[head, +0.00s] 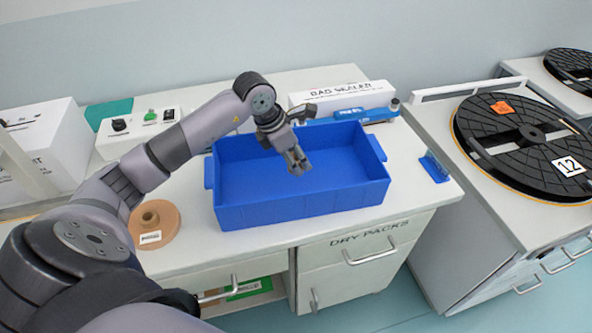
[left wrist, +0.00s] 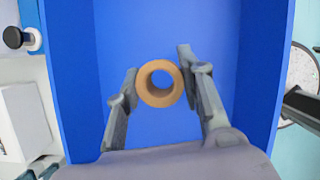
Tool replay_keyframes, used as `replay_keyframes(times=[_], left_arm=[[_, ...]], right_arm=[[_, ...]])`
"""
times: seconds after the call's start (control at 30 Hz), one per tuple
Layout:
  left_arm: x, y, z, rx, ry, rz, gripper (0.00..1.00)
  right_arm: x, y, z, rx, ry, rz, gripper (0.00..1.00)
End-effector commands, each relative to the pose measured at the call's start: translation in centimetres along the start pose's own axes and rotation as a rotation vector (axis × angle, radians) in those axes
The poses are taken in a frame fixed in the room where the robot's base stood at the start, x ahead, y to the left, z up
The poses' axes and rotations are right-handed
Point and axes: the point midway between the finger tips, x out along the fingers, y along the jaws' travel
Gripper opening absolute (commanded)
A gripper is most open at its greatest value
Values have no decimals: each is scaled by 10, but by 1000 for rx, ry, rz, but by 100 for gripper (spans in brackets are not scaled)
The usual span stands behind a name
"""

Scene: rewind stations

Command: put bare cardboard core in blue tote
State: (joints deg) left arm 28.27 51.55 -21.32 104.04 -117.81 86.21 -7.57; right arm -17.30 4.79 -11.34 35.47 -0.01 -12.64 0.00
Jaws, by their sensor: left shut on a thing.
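The blue tote (head: 300,207) stands on the white counter, open at the top, and its blue walls also show in the left wrist view (left wrist: 72,75). My left gripper (head: 298,165) is over the tote's opening, pointing down. In the left wrist view, my left gripper (left wrist: 157,68) is shut on the bare cardboard core (left wrist: 160,101), a plain tan ring seen end-on between the fingers. The tote's blue floor is behind the core. In the head view the core is hidden or too small to make out. My right gripper is not in view.
A tan flanged spool (head: 168,224) with a white label lies left of the tote. A bag sealer box (head: 340,95) and a blue device (head: 365,115) stand behind it. A control box (head: 140,132) is at back left. A large black reel (head: 520,145) lies at right.

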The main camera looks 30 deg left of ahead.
Motion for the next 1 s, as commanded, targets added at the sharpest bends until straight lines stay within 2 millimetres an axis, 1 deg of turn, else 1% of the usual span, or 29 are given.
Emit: replay_keyframes(times=[0.03,0.23,0.4,0.47,0.7,0.83,0.87,1.0], left_arm=[[5,0,-2,-1,0,-1,18],[18,0,-8,-2,1,-2,18],[42,0,-17,-3,2,-3,18],[47,0,-20,-1,1,-1,18],[49,0,-20,1,0,1,18],[53,0,-22,1,0,1,18],[51,0,-21,1,0,1,37],[51,0,-21,0,0,1,46]], right_arm=[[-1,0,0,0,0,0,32],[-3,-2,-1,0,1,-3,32],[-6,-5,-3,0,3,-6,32],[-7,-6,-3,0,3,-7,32],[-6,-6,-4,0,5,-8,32],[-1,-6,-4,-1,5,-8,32],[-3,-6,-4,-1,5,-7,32],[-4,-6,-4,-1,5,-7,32]])
